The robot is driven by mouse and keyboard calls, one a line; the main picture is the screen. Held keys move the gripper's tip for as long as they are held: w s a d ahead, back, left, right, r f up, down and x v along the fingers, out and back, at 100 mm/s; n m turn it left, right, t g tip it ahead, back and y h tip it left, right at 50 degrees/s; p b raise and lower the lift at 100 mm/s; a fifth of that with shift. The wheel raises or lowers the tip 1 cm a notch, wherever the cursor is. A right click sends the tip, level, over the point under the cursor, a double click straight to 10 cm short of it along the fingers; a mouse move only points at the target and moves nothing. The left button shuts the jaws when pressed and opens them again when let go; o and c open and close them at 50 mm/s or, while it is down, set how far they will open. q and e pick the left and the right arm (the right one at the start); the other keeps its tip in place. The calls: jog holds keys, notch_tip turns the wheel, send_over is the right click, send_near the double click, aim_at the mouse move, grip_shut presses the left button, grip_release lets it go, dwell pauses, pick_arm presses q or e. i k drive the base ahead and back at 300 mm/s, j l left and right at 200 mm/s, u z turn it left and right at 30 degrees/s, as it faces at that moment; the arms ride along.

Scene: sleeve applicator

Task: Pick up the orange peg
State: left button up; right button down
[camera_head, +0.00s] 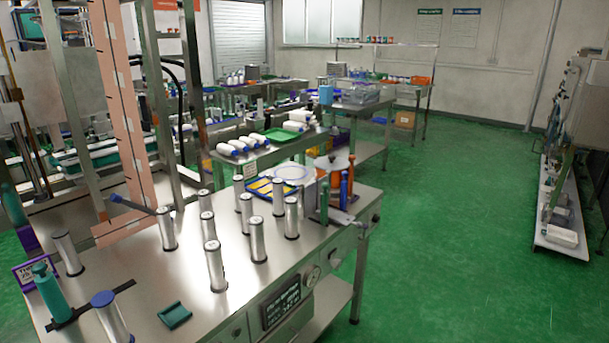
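The orange peg (351,174) stands upright at the far right corner of the metal workbench (215,312). It is slim, and its lower part is partly hidden behind a blue peg (344,190). A green peg (324,201) stands to the left of the blue one. The pegs appear to stand at a small grey holder by the bench edge; how they are seated is too small to tell. Neither of my grippers is in view.
Several upright silver cylinders (215,268) stand across the bench left of the pegs. A blue and yellow tray (270,188) lies behind them. The green floor (450,230) to the right is open.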

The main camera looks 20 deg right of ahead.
aim_at(350, 196)
jog(key=i+l+u, duration=0.2)
jog(key=l, duration=0.15)
jog(key=i+l+u, duration=0.2)
jog(key=l, duration=0.15)
jog(key=l+u, duration=0.25)
jog(key=i+l+u, duration=0.2)
jog(key=l, duration=0.3)
jog(key=k, duration=0.1)
